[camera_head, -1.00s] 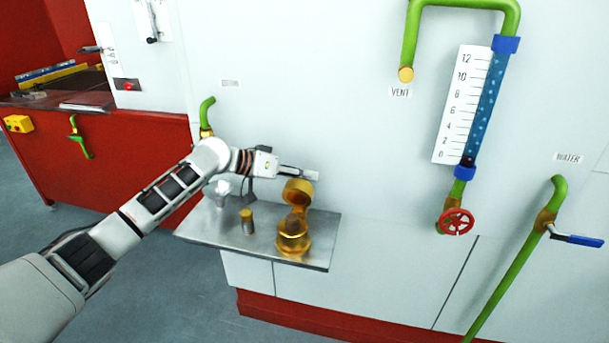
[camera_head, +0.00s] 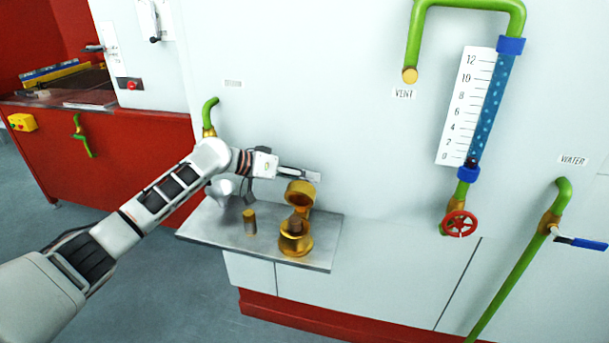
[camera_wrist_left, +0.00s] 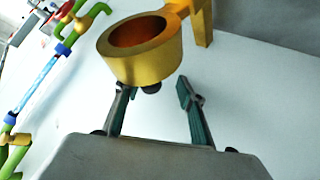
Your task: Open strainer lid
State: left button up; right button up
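The gold strainer (camera_head: 296,243) stands on the metal shelf with its lid (camera_head: 301,198) swung up above the body. In the left wrist view the lid (camera_wrist_left: 143,66) is a hollow gold cup, with its arm running off to the upper right. My left gripper (camera_head: 317,177) is just above and behind the raised lid. In the left wrist view its two fingers (camera_wrist_left: 154,88) are spread apart with nothing between them. The lid is in front of their tips; I cannot tell whether one touches it. My right gripper is not in view.
The white wall panel is close behind the gripper. A green pipe (camera_head: 209,116) rises left of the shelf; a red valve wheel (camera_head: 460,224) is to the right.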

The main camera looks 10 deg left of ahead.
pick_arm(q)
jog(key=s+a+r+p, duration=0.1)
jog(key=a+r+p, duration=0.3)
jog(key=a+r, duration=0.2)
jog(key=shift+s+a, duration=0.15)
dwell(0.7)
jog(key=shift+a, duration=0.1)
dwell(0.4)
jog(key=v, duration=1.2)
